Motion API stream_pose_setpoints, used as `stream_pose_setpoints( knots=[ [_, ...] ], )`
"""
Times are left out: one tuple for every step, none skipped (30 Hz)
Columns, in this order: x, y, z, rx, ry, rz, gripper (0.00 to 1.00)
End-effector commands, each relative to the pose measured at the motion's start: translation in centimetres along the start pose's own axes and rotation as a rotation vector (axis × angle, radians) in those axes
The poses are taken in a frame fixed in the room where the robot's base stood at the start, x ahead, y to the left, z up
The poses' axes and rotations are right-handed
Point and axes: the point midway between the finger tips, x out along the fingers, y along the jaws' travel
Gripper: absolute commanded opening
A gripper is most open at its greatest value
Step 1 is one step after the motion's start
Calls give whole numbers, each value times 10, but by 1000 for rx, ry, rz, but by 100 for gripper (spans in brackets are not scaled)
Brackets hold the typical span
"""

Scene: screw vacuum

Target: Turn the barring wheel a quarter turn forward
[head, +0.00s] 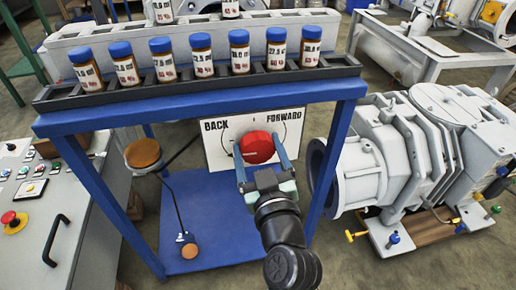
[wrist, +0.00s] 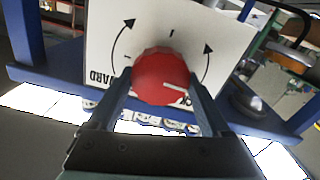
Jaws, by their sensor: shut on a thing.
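The barring wheel (head: 257,147) is a red round knob on a white plate (head: 217,158) under the blue bench, with BACK at left and FORWARD at right. In the head view its white pointer line lies toward the left, the BACK side. My gripper (head: 261,158) reaches up from below, with one finger on each side of the knob, shut on it. In the wrist view the plate is upside down; the knob (wrist: 160,77) sits between the fingers of my gripper (wrist: 160,92), and its white line points right. The fingers hide part of the lettering and knob sides.
A dark rack (head: 200,83) of several blue-capped jars stands above the plate on the blue bench. A grey vacuum pump (head: 425,150) stands at right, a control console (head: 40,205) at left. Bench legs flank my arm. A foot lever (head: 188,245) lies below left.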

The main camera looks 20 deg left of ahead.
Motion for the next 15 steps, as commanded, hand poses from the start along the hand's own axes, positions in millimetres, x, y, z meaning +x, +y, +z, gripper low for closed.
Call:
stream_pose_setpoints(
  knots=[
    [0, 0, 0, 5, -1, 0, 26],
    [0, 0, 0, 10, -1, 0, 26],
    [0, 0, 0, 17, -1, 0, 26],
    [0, 0, 0, 24, -1, 0, 26],
    [0, 0, 0, 33, -1, 0, 26],
    [0, 0, 0, 49, -1, 0, 26],
    [0, 0, 0, 61, -1, 0, 26],
    [0, 1, 0, 76, -1, 0, 26],
    [0, 1, 0, 99, -2, 0, 26],
    [0, 1, 0, 118, -2, 0, 26],
    [0, 1, 0, 138, -2, 0, 26],
    [0, 1, -1, 169, -2, 0, 26],
    [0, 1, -1, 192, -2, 0, 26],
    [0, 1, -1, 217, -1, 0, 26],
    [0, 2, -1, 253, -1, 0, 26]
  ],
)
